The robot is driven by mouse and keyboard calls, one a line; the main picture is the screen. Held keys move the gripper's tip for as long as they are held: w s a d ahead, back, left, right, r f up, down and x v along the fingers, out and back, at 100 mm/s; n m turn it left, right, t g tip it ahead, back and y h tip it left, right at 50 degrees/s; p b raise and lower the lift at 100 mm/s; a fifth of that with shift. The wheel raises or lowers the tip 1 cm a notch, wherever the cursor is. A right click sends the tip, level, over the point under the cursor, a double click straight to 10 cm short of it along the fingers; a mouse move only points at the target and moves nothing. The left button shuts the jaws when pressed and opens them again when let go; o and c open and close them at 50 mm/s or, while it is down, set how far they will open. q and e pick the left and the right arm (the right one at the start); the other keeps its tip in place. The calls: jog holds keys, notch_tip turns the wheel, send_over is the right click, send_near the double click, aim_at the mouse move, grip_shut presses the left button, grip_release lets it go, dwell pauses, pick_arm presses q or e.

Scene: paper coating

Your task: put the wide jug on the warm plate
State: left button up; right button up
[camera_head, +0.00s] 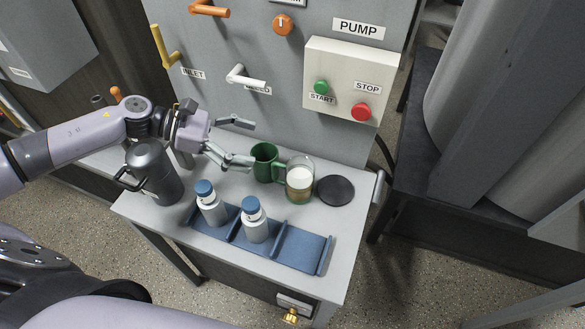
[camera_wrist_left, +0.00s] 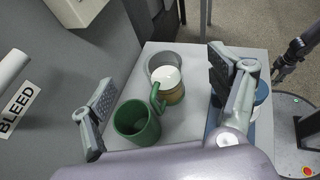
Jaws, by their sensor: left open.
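A green mug-like jug (camera_head: 264,162) with a side handle stands upright on the grey table; I take it for the wide jug. In the left wrist view the green jug (camera_wrist_left: 136,122) shows its open mouth, with its handle toward a glass vessel. My left gripper (camera_head: 248,142) is open and empty, its fingers spread just beside and above the green jug. In the left wrist view the fingers (camera_wrist_left: 165,104) appear on either side of it, with no clear contact. A flat black disc (camera_head: 336,190), apparently the warm plate, lies bare at the table's right.
The glass vessel (camera_head: 300,180) with pale and amber contents stands between jug and disc. A blue rack (camera_head: 295,249) in front holds two blue-capped bottles (camera_head: 254,220). A dark canister (camera_head: 154,172) stands left, under my arm. The control panel (camera_head: 350,80) rises behind.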

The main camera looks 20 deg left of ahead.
aim_at(287, 169)
pick_arm(q)
notch_tip(287, 169, down, 7)
jog(key=b, duration=0.6)
pick_arm(e)
notch_tip(287, 169, down, 7)
jog(key=s+d, duration=0.1)
jog(key=s, duration=0.1)
pick_arm(q)
jog(key=p+x, duration=0.1)
jog(key=x, duration=0.2)
jog(key=p+x, duration=0.2)
jog(key=x, duration=0.2)
jog(key=w+p+x, duration=0.1)
jog(key=x, duration=0.3)
jog(key=shift+d+p, duration=0.1)
jog(key=shift+p, duration=0.3)
jog(key=shift+w+d+f, duration=0.1)
jog(key=shift+d, duration=0.1)
pick_arm(e)
jog(key=r, duration=0.2)
jog(key=w+r, duration=0.1)
jog(key=r, duration=0.1)
jog(key=shift+a+r, duration=0.1)
jog(key=shift+r, duration=0.2)
pick_arm(q)
jog(key=shift+c, duration=0.3)
